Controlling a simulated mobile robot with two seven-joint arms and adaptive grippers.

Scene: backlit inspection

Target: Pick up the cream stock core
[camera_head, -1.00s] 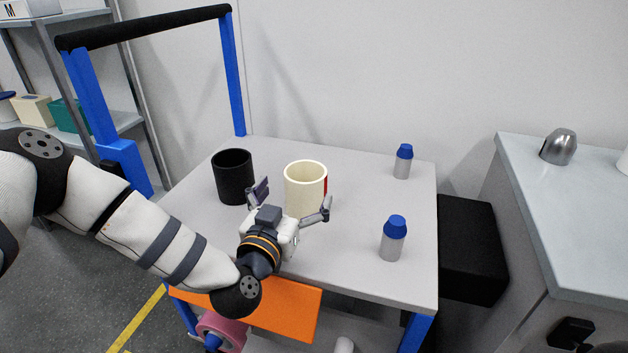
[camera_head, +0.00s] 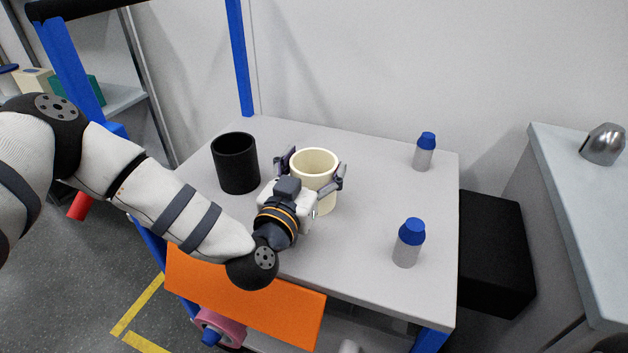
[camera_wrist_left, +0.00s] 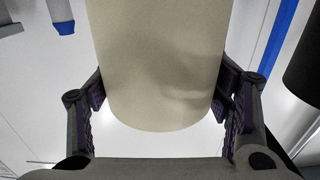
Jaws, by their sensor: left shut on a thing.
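The cream stock core (camera_head: 317,161) is a hollow, open-topped cylinder standing upright on the grey cart top (camera_head: 350,250). My left gripper (camera_head: 312,174) is shut on it, with one finger on each side of its wall. In the left wrist view the core (camera_wrist_left: 158,70) fills the middle between the two finger pads (camera_wrist_left: 163,100). I cannot tell whether its base touches the cart top. The gripper body hides its lower front. My right gripper is not in view.
A black cylinder (camera_head: 236,163) stands left of the core. Two blue-capped bottles (camera_head: 424,152) (camera_head: 408,243) stand to the right. A blue post (camera_head: 240,60) rises behind. A grey counter (camera_head: 580,215) with a metal piece (camera_head: 603,145) lies at the right.

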